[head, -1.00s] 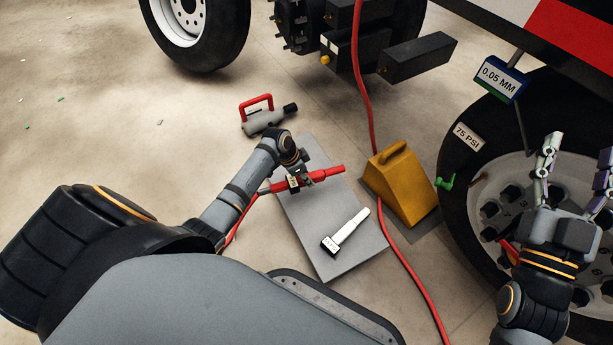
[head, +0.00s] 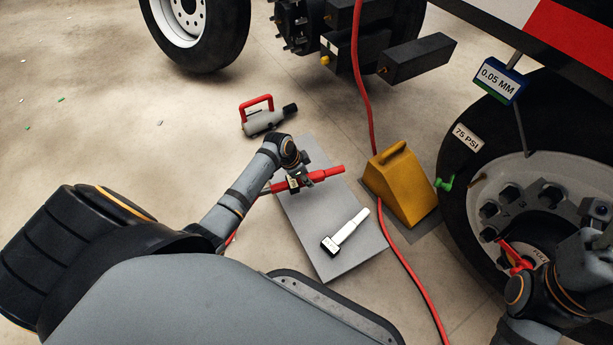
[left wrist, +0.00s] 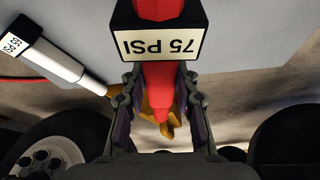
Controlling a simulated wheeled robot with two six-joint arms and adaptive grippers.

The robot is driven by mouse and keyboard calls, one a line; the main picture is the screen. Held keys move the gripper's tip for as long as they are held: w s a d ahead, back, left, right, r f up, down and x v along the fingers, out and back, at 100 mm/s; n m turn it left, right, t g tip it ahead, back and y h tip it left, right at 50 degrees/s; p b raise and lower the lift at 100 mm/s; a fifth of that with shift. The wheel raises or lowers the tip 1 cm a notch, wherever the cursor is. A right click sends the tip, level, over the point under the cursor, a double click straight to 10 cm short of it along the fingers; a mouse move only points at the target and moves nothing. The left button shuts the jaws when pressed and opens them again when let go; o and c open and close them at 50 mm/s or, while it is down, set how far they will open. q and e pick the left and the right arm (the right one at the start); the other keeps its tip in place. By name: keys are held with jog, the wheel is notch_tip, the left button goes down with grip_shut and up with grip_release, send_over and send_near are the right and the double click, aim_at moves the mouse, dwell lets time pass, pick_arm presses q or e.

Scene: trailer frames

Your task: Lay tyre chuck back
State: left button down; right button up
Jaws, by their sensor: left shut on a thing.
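The tyre chuck (head: 326,174) is a long red tool with a white label. My left gripper (head: 304,181) is shut on it over the far part of a grey mat. I cannot tell whether the chuck touches the mat. In the left wrist view the red chuck (left wrist: 158,80) lies between the two fingers of my left gripper (left wrist: 160,92), and its label reads 75 PSI. My right gripper (head: 603,218) is at the right edge by the wheel, partly cut off, and its opening cannot be made out.
The grey mat (head: 318,228) also bears a white-handled tool (head: 345,233). A yellow wedge (head: 400,190) and red hose (head: 395,250) lie to its right. A red-handled grey tool (head: 264,120) stands behind. The big wheel (head: 480,215) fills the right.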

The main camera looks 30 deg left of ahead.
aim_at(297, 180)
pick_arm(q)
notch_tip(297, 180, down, 6)
jog(key=b, duration=0.3)
jog(key=shift+f+b, duration=0.4)
jog(key=shift+f, duration=0.1)
jog(key=shift+f+b, duration=0.3)
jog(key=shift+f, duration=0.2)
jog(key=c, duration=0.9)
grip_release()
jog(key=shift+c, duration=0.2)
jog(key=v, duration=1.2)
